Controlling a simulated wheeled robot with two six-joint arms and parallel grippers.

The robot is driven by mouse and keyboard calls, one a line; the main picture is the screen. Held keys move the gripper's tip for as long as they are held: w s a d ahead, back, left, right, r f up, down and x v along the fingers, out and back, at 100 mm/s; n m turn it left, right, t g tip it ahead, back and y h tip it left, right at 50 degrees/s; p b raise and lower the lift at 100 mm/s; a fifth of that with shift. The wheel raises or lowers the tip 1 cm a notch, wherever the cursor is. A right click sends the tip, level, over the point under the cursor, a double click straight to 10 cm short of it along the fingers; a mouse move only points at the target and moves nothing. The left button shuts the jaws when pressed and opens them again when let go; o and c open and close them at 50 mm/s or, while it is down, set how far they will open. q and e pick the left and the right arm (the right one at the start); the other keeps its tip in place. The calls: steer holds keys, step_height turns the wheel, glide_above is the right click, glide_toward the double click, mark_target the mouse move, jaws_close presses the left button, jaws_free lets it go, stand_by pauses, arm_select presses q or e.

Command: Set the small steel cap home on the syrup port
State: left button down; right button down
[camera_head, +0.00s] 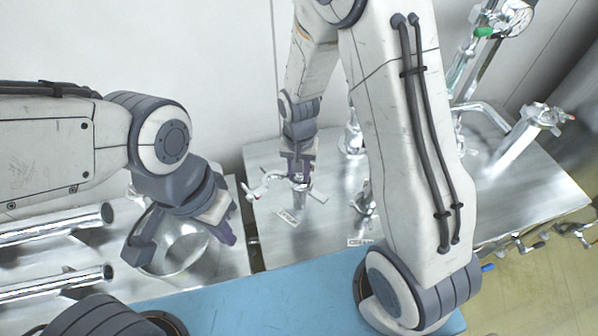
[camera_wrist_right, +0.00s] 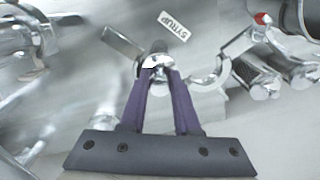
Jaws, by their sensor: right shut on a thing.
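My right gripper (camera_head: 298,178) is over the steel counter by a metal fitting. In the right wrist view its purple fingers (camera_wrist_right: 158,72) are shut on a small shiny steel piece, which looks like the steel cap (camera_wrist_right: 155,62). A short grey steel stub (camera_wrist_right: 159,47) shows just beyond the fingertips, beside the SYRUP label (camera_wrist_right: 173,27). It looks like the syrup port. I cannot tell whether the cap touches it or is seated. My left gripper (camera_head: 185,245) is open and empty in front of a round steel bowl (camera_head: 178,250).
A second labelled fitting (camera_head: 364,200) stands to the right. Taller taps and a gauge (camera_head: 516,18) stand at right.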

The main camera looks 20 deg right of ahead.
steer(key=shift+f, duration=0.25)
steer(key=c, duration=0.6)
jaws_free()
steer(key=shift+o, duration=0.2)
step_height(320, 180, up, 10)
steer(key=shift+r+b, duration=0.25)
steer(key=shift+b, duration=0.75)
steer(key=s+a+n+b, duration=0.1)
steer(key=s+a+n, duration=0.1)
steer(key=s+n, duration=0.2)
steer(key=s+a+r+n+b, duration=0.1)
steer(key=s+a+n, duration=0.2)
steer(key=s, duration=0.6)
steer(key=s+a+n+y+b, duration=0.1)
steer(key=s+a+n, duration=0.1)
steer(key=s+n, duration=0.3)
steer(key=shift+s+a+r, duration=0.3)
steer(key=shift+s+a, duration=0.05)
steer(key=shift+s, duration=0.55)
